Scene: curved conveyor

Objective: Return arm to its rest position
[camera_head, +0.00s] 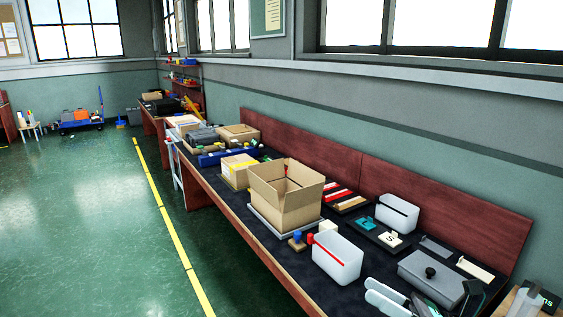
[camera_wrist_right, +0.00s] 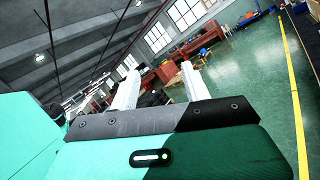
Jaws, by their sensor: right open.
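My right gripper (camera_head: 387,297) shows at the bottom edge of the head view, its two pale fingers pointing left, near the front of the dark-topped bench (camera_head: 232,207). In the right wrist view, the right gripper (camera_wrist_right: 160,84) has its white fingers spread apart with nothing between them. It is open and empty. Beyond the fingers are the room, the green floor and distant furniture. My left gripper is not in view.
Near the right gripper are a white bin (camera_head: 337,258) and a grey lidded box (camera_head: 431,279). An open cardboard box (camera_head: 286,205) stands farther along the bench. The green floor (camera_head: 90,215) left of the yellow line (camera_head: 172,233) is clear.

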